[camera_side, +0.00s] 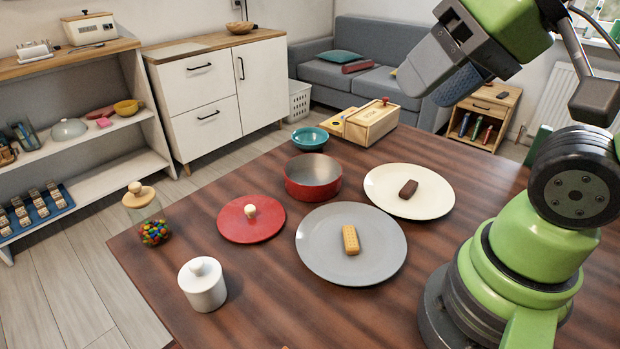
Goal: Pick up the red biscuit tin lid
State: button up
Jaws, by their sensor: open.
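The red biscuit tin lid (251,224) lies flat on the brown table, with a cream knob on top. It is left of the grey plate and in front of the open red tin (312,180). My gripper (424,88) is open and empty at the upper right of the view. It is high above the table and well away from the lid. One side of the jaws partly hides the other.
A grey plate (320,255) with a waffle biscuit and a cream plate (433,203) with a brown biscuit lie right of the lid. A candy jar (146,214), a white lidded pot (203,287), a teal bowl (310,138) and a wooden box (371,124) stand around.

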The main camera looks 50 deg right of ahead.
jog(key=shift+o, duration=0.2)
jog(key=m+g+h, duration=0.4)
jog(key=m+h, duration=0.1)
send_over(249, 207)
jog(key=s+a, duration=0.1)
jog(key=s, duration=0.1)
jog(key=f, duration=2.3)
jog(key=shift+w+a+f, duration=0.2)
jog(key=shift+f, duration=0.1)
jog(key=shift+s+x, duration=0.1)
jog(key=shift+x, duration=1.45)
jog(key=shift+s+x, duration=0.15)
jog(key=shift+x, duration=1.4)
jog(key=shift+a+f, duration=0.1)
jog(key=shift+a, duration=0.1)
grip_shut()
